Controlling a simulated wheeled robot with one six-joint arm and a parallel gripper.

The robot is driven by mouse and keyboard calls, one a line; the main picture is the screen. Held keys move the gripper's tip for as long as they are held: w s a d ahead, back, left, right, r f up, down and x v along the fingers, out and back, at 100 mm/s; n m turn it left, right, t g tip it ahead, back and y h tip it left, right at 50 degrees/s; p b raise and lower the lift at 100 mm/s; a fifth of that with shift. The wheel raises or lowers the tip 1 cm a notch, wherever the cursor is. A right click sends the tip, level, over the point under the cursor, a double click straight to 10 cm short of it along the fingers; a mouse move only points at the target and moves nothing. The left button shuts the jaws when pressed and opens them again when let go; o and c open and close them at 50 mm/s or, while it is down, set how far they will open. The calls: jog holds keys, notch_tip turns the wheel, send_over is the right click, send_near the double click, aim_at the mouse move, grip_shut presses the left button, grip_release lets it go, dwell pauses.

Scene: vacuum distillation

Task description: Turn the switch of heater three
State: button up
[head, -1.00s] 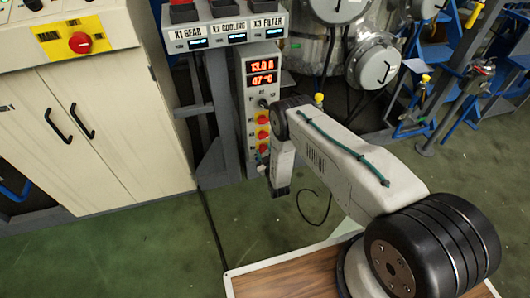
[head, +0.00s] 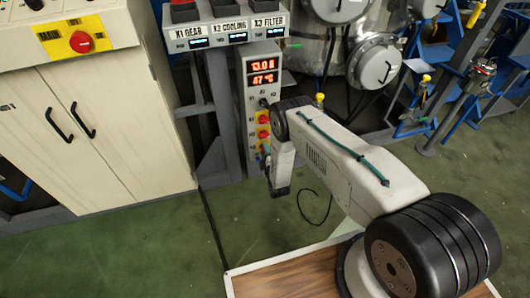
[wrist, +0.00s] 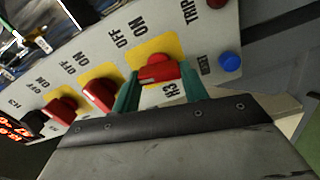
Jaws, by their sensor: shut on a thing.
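The switch of heater three is a red knob (wrist: 157,70) on a yellow plate, with "H3" printed below it and "OFF" and "ON" above it in the wrist view. My gripper (wrist: 161,88) has its green fingers on either side of this knob and is shut on it. The knob's handle lies across between the fingers. In the head view the grey heater panel (head: 250,90) stands upright with a column of red knobs. My arm covers the lower part of the panel there, and the fingertips are hard to make out.
Two more red knobs, the nearer one (wrist: 100,95) and the farther one (wrist: 62,109), sit beside it. A blue button (wrist: 230,61) is on the other side. A white cabinet (head: 100,130) stands left, and steel vessels (head: 375,62) stand behind my arm.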

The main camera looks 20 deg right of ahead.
jog(key=shift+f+n, duration=0.1)
jog(key=shift+n, duration=1)
jog(key=o, duration=1)
jog(key=s, duration=0.8)
